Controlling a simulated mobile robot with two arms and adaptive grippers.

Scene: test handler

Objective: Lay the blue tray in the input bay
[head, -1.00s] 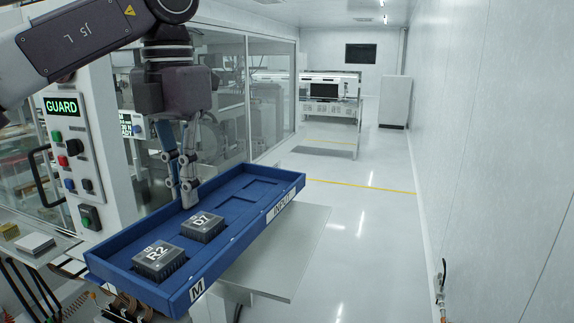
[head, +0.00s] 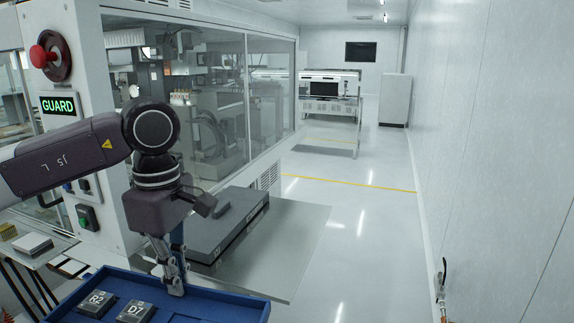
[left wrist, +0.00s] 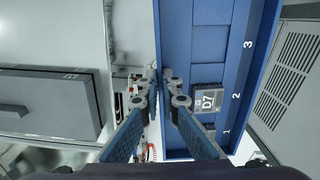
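The blue tray (head: 228,303) is at the bottom of the head view, its near part cut off. It holds two dark blocks, R2 (head: 97,302) and D7 (head: 134,312). My left gripper (head: 172,284) is at its far long wall. In the left wrist view, the fingers (left wrist: 162,85) straddle the wall of the tray (left wrist: 213,12), shut on it. A dark grey slab-like bay (head: 228,228) sits on the metal shelf beyond the tray; its label is too small to read, so I cannot confirm it is the input bay. My right gripper is not in view.
The metal shelf (head: 285,255) is bare right of the slab. A glass-walled machine (head: 215,100) stands behind it. The control panel, with its GUARD display (head: 60,105) and red button (head: 42,56), is at left. Open floor lies to the right.

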